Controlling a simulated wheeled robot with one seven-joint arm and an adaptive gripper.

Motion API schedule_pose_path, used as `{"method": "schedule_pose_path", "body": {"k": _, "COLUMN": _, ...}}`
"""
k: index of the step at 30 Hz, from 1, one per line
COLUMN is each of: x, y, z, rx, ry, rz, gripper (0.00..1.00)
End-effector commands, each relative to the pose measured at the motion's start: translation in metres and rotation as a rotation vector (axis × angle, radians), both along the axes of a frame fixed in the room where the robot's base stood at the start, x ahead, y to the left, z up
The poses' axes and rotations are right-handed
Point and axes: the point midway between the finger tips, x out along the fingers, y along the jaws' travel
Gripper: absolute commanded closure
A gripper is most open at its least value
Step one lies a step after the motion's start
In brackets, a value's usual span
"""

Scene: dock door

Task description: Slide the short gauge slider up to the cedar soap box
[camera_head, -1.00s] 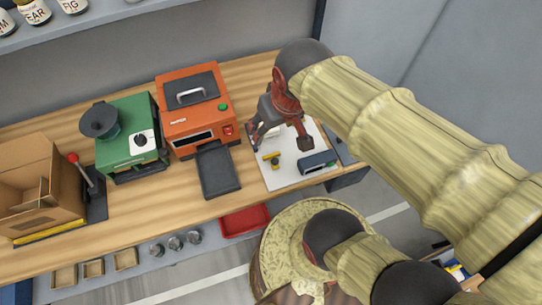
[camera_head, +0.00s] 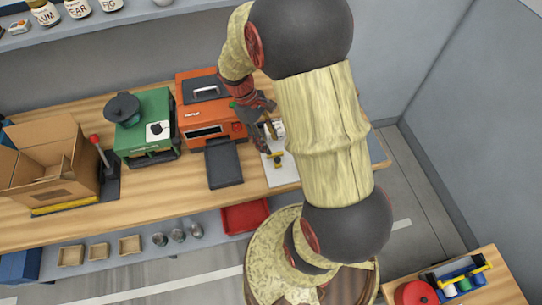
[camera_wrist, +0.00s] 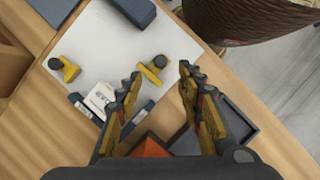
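The white gauge board (camera_wrist: 110,50) lies on the bench and also shows in the head view (camera_head: 282,175). Two yellow sliders with dark round knobs are on it in the wrist view: one at the left (camera_wrist: 66,69), one nearer my gripper (camera_wrist: 155,67). I cannot tell which is the short one. One slider also shows in the head view (camera_head: 277,158). A small white-topped box (camera_wrist: 100,97), probably the soap box, sits between dark blue pieces; its lettering is unreadable. My gripper (camera_wrist: 160,76) is open and empty, its fingertips around the nearer slider's image position; height is unclear.
In the head view, an orange machine (camera_head: 207,110) with a dark tray (camera_head: 223,164), a green machine (camera_head: 148,128) and an open carton (camera_head: 50,165) stand left.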

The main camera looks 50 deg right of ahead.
Motion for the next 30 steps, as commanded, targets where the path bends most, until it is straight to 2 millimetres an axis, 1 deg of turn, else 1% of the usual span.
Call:
{"method": "schedule_pose_path", "body": {"k": 5, "x": -0.009, "y": -0.001, "z": -0.021, "rx": 0.003, "ry": 0.003, "rz": 0.000, "gripper": 0.63}}
{"method": "schedule_pose_path", "body": {"k": 9, "x": -0.017, "y": -0.003, "z": -0.042, "rx": 0.002, "ry": 0.002, "rz": -0.001, "gripper": 0.63}}
{"method": "schedule_pose_path", "body": {"k": 15, "x": -0.026, "y": -0.005, "z": -0.063, "rx": 0.001, "ry": 0.000, "rz": 0.001, "gripper": 0.63}}
{"method": "schedule_pose_path", "body": {"k": 19, "x": -0.028, "y": -0.006, "z": -0.069, "rx": 0.001, "ry": 0.000, "rz": 0.001, "gripper": 0.63}}
{"method": "schedule_pose_path", "body": {"k": 27, "x": -0.028, "y": -0.006, "z": -0.069, "rx": 0.001, "ry": -0.001, "rz": 0.000, "gripper": 0.63}}
{"method": "schedule_pose_path", "body": {"k": 30, "x": -0.028, "y": -0.006, "z": -0.069, "rx": 0.001, "ry": -0.001, "rz": 0.000, "gripper": 0.68}}
